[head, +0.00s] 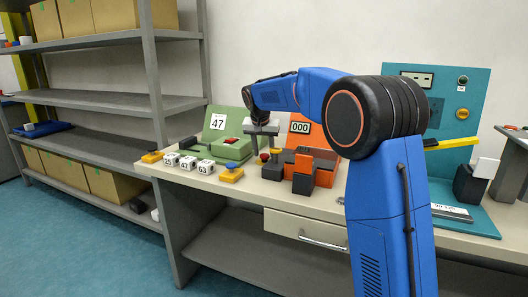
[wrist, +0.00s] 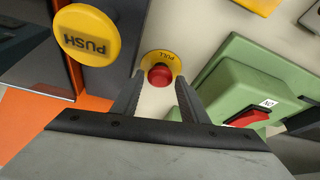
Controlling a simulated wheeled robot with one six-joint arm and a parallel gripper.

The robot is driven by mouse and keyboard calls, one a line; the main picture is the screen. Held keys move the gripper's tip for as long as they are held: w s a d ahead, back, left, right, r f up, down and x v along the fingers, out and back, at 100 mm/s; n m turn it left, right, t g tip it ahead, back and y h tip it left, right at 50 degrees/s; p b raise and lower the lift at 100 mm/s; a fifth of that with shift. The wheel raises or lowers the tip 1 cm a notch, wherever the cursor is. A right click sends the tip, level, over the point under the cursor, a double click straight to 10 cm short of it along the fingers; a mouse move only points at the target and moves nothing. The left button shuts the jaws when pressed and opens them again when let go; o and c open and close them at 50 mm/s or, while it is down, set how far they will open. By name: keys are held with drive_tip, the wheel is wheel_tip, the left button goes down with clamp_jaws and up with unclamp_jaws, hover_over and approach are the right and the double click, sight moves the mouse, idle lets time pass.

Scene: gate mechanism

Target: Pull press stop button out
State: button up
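In the wrist view, the press stop button is a red round knob (wrist: 160,75) on a yellow disc marked PULL (wrist: 161,62). My gripper (wrist: 158,82) is open, with one finger on each side of the knob in the picture and gaps between. I cannot tell whether the fingertips reach down to the knob's height. In the head view, my gripper (head: 262,142) points down over the bench, just above the small red knob (head: 264,157). A large yellow PUSH button (wrist: 87,35) is left of my fingers in the wrist view.
A green box with a red switch (wrist: 247,118) lies close on the right in the wrist view. The orange and dark machine (head: 303,172) stands beside my gripper in the head view. White numbered cubes (head: 187,163) and a blue knob on yellow (head: 231,170) stand left on the bench.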

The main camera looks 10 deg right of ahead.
clamp_jaws()
drive_tip(key=shift+r, duration=0.85)
unclamp_jaws()
drive_tip(key=v, duration=1.7)
drive_tip(key=shift+s+r, duration=0.1)
